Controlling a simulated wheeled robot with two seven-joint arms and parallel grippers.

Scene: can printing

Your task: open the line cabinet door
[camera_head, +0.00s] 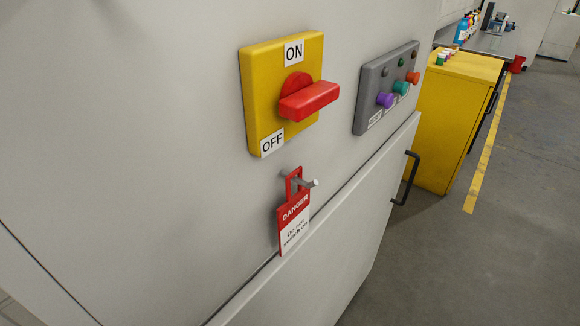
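The line cabinet (150,170) fills the left and middle of the view with its pale grey front. Its lower panel, which looks like the door (320,270), sits below a dark seam and appears shut. A black bar handle (405,180) stands out near the door's right end. Above is a yellow switch plate marked ON and OFF with a red rotary handle (309,100) that lies roughly level. A red and white DANGER tag (294,224) hangs on a grey peg below the switch. Neither of my grippers shows.
A grey panel (372,80) with purple, teal and orange buttons is on the cabinet, right of the switch. A yellow cabinet (440,125) stands beyond. A bench (490,42) with bottles is behind it. The floor (500,240) at the right is clear, with a yellow line.

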